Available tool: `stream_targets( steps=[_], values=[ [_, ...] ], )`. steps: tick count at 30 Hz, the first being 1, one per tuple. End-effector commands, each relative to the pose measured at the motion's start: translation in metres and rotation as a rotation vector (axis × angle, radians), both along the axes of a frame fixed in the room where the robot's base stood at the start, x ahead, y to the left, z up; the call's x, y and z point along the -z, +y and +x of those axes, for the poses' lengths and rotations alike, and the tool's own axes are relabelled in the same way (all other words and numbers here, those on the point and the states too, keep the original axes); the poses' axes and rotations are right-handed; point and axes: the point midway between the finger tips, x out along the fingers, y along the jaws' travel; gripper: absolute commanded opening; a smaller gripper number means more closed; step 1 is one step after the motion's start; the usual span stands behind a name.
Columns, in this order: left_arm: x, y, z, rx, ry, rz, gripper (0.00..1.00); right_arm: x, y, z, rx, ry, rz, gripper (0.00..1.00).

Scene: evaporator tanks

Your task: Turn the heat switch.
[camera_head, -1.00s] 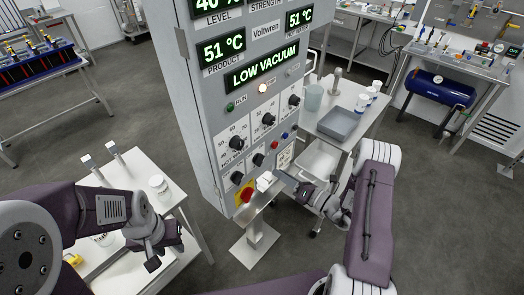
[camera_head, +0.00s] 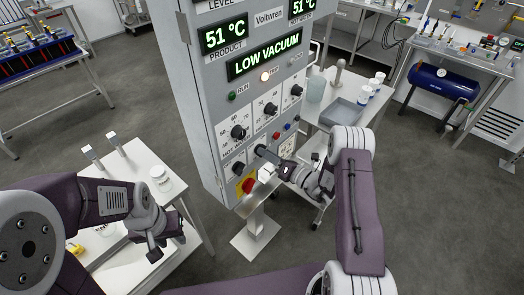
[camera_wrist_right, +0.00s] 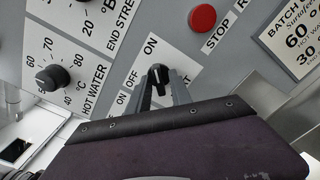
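The switch, a small black knob with a white mark (camera_wrist_right: 158,75), sits on a white plate lettered OFF and ON in the right wrist view. Its mark points up, roughly between the two words. My right gripper (camera_wrist_right: 160,82) has its two grey fingers on either side of this knob, apart from each other; contact cannot be made out. In the head view my right gripper (camera_head: 261,152) reaches the lower part of the grey control cabinet (camera_head: 205,120) and hides the knob. My left gripper (camera_head: 165,247) is open and empty above the white table at left.
A hot water dial (camera_wrist_right: 52,77) and a red button (camera_wrist_right: 202,18) are near the switch. A white table (camera_head: 140,175) with small jars stands at left.

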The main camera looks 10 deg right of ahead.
Motion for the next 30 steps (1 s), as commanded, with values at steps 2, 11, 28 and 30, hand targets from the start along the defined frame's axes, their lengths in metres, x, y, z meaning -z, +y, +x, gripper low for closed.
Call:
stream_targets(
  steps=[2, 11, 28, 30],
  values=[
    [0.000, 0.000, 0.000, 0.000, 0.000, 0.000, 0.36, 0.000, 0.000, 0.000, 0.000, 0.000, 0.000, 0.25],
    [0.001, 0.000, 0.000, 0.000, 0.000, 0.000, 0.36, 0.001, 0.000, 0.000, 0.000, -0.006, -0.008, 0.00],
    [0.021, 0.000, 0.000, 0.000, 0.000, 0.000, 0.36, 0.003, 0.000, 0.000, -0.001, -0.197, -0.254, 0.00],
    [0.021, 0.000, 0.000, 0.000, 0.000, 0.000, 0.36, 0.001, 0.000, 0.000, -0.001, -0.219, -0.282, 0.00]
  ],
)
